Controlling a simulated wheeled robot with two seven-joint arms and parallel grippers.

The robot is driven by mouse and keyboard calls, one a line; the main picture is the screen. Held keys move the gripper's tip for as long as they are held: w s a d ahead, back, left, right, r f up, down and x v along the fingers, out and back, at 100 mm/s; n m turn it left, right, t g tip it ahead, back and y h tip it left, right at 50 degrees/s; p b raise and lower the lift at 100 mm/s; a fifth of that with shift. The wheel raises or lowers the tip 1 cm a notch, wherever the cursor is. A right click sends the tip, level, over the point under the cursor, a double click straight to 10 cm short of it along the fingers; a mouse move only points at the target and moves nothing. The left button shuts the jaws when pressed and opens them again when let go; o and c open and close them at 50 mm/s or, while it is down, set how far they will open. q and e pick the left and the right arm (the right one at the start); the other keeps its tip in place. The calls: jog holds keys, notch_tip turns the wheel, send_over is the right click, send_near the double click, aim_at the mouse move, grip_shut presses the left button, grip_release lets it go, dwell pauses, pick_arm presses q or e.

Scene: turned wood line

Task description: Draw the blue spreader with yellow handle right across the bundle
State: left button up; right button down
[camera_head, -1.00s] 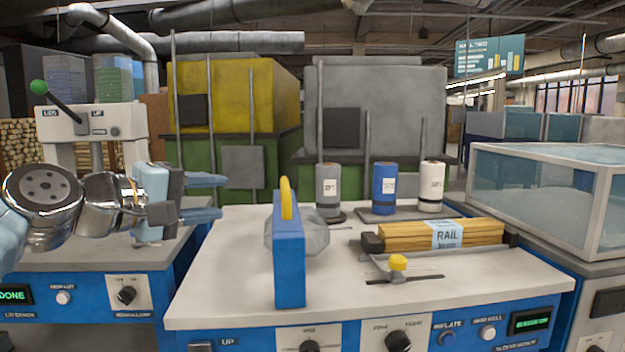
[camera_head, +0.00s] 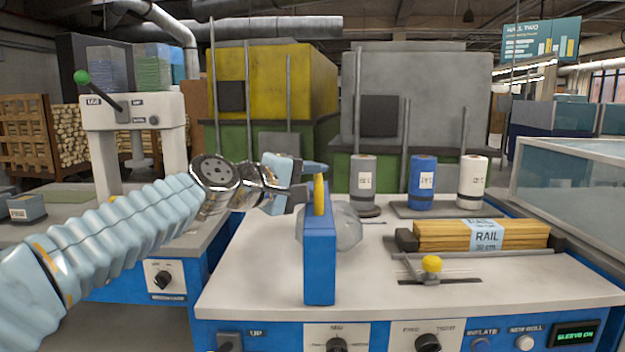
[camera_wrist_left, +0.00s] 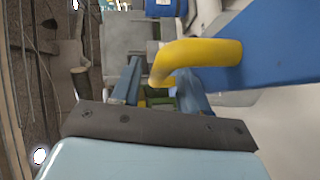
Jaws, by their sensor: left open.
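The blue spreader (camera_head: 319,262) stands upright at the front left of the bench, its yellow handle (camera_head: 320,194) at the top. In the left wrist view the handle (camera_wrist_left: 205,52) is large and close, its bent end over the gap between the fingers. My left gripper (camera_head: 307,181) is open at the handle; I cannot tell whether it touches. Its fingers (camera_wrist_left: 160,92) also show in the wrist view. The bundle (camera_head: 440,236), wooden strips with a pale blue RAIL band, lies to the right of the spreader. My right gripper is not in view.
A clear puffed film (camera_head: 347,228) is beside the spreader. Grey (camera_head: 363,178), blue (camera_head: 422,185) and white (camera_head: 472,182) rolls stand behind the bundle. A yellow knob (camera_head: 431,264) sits on a slot in front of it. The bench front is mostly clear.

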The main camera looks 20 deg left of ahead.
pick_arm(q)
grip_shut()
dwell(0.3)
jog(key=shift+w+d, duration=0.1)
